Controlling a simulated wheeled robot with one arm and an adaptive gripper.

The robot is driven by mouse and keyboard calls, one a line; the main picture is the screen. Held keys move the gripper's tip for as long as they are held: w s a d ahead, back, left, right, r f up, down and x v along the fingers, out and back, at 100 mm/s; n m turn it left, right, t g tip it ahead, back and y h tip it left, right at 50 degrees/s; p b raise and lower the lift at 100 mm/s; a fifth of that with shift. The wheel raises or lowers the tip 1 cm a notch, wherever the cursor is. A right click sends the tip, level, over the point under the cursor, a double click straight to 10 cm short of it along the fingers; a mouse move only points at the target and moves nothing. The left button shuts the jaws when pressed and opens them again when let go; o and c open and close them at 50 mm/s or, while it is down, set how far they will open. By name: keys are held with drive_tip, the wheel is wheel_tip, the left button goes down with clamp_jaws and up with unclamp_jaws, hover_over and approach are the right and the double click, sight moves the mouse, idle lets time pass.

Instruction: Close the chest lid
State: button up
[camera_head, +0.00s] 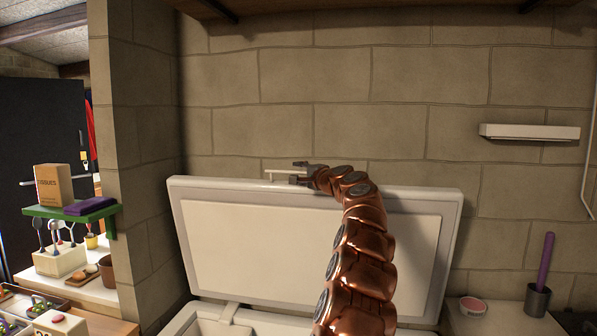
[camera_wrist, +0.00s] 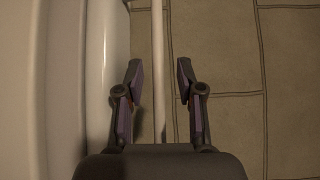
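The white chest's lid (camera_head: 310,238) stands open and nearly upright in front of the stone wall. Part of the open chest body (camera_head: 205,325) shows at the bottom of the head view. A thin pale bar, seemingly the lid's handle (camera_head: 280,174), runs along the lid's top edge. My gripper (camera_head: 294,173) is at this edge, left of the lid's middle. In the wrist view my gripper (camera_wrist: 159,75) is open, with the pale bar (camera_wrist: 159,40) between its fingers and gaps on both sides. The lid (camera_wrist: 60,90) fills the left there.
The stone wall (camera_head: 420,75) is close behind the lid. A small white shelf (camera_head: 530,132) is on it at right. A mug with a purple stick (camera_head: 538,298) stands right of the chest. A stone pillar (camera_head: 140,150) and a green shelf (camera_head: 70,212) are at left.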

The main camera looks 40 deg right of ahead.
drive_tip(key=shift+w+f, duration=0.1)
drive_tip(key=shift+w, duration=0.25)
drive_tip(key=shift+c, duration=0.4)
clamp_jaws()
